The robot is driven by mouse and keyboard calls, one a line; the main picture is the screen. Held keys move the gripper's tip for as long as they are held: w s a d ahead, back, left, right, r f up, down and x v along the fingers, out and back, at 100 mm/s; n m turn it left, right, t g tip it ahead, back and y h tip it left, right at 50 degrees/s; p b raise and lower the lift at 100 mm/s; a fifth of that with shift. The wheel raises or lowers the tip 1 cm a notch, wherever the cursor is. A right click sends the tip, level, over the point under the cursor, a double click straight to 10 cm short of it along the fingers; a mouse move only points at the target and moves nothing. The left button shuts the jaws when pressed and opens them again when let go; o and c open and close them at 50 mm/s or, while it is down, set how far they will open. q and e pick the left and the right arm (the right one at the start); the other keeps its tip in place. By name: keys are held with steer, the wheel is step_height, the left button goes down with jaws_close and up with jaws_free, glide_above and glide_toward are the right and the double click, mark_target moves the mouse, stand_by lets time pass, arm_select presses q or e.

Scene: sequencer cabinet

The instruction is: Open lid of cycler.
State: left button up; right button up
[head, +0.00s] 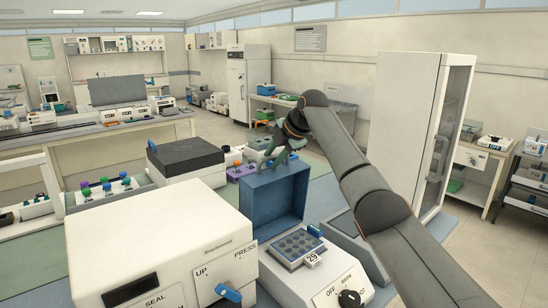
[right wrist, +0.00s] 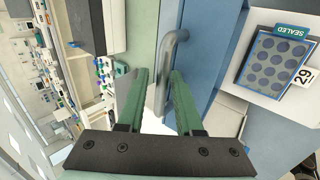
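The cycler (head: 318,267) is a white box with a dark knob on its front, in the lower middle of the head view. Its blue lid (head: 275,203) stands upright at the back of the body. A well plate (head: 292,247) marked 29 sits in front of the lid; in the right wrist view a tag above it reads SEALED. My right gripper (head: 278,148) is behind the lid's top edge. In the right wrist view its green fingers (right wrist: 159,75) are apart, with the lid's grey bar handle (right wrist: 165,80) between them. Finger contact is unclear. My left gripper is out of view.
A white sealer box (head: 165,245) with a blue lever stands left of the cycler. A black-topped device (head: 185,158) and colored-cap bottles (head: 105,187) are behind it. A tall white cabinet (head: 415,130) stands beyond my right arm.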

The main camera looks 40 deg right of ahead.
steer(key=shift+s+f, duration=0.1)
steer(key=shift+f, duration=0.3)
steer(key=shift+s+r, duration=0.1)
steer(key=shift+r, duration=0.1)
steer(key=b+v, duration=0.2)
steer(key=v, duration=1)
steer(key=shift+r, duration=0.4)
